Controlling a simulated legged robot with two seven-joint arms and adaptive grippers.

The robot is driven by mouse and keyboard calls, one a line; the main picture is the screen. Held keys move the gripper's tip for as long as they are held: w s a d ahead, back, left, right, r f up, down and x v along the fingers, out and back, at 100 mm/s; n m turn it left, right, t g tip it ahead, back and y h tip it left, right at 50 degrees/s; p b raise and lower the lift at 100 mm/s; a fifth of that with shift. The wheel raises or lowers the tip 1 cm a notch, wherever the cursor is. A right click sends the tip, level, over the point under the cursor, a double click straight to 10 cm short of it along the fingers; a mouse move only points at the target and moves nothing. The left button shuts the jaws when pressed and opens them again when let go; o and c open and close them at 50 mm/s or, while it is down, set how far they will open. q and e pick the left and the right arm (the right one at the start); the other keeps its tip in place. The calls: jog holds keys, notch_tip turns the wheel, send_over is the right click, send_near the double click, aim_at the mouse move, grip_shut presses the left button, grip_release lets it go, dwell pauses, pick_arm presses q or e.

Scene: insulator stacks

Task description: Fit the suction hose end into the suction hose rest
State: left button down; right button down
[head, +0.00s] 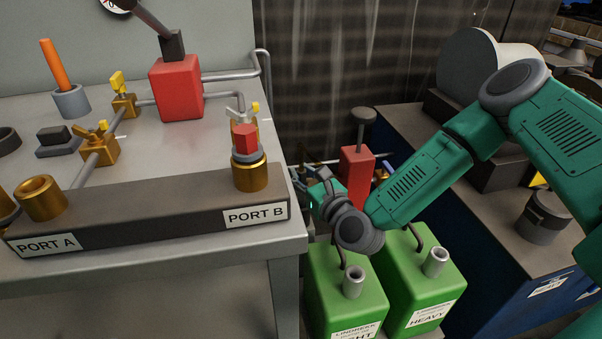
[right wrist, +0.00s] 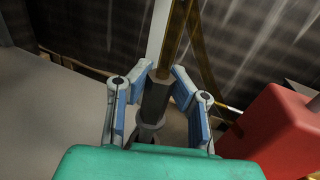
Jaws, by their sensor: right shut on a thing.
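My right gripper (head: 316,185) is beyond the right end of the bench, above the green cans and left of a red box; its fingers are small and partly hidden in the head view. In the right wrist view its blue-padded fingers (right wrist: 160,88) are shut around a dark hose end (right wrist: 155,98). A brownish-yellow hose (right wrist: 176,45) runs up from that end. A grey forked or ring-like part (right wrist: 147,133) shows just below the hose end, partly hidden by my gripper; I cannot tell if it is the rest or whether they touch. My left gripper is not in view.
The bench bears a dark block with PORT A (head: 45,245) and PORT B (head: 254,216) labels and a red pump (head: 176,88). Two green cans (head: 345,290) stand below my right arm. The red box (right wrist: 275,128) is close right of my gripper. A dark corrugated wall stands behind.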

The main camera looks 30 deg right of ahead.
jog(key=shift+f+b, duration=1)
jog(key=shift+f, duration=0.1)
jog(key=shift+f+b, duration=0.5)
jog(key=shift+f, duration=0.55)
jog(key=c, duration=1.4)
grip_release()
jog(key=s, duration=0.7)
jog(key=shift+s+d, duration=0.25)
jog(key=shift+d, duration=0.05)
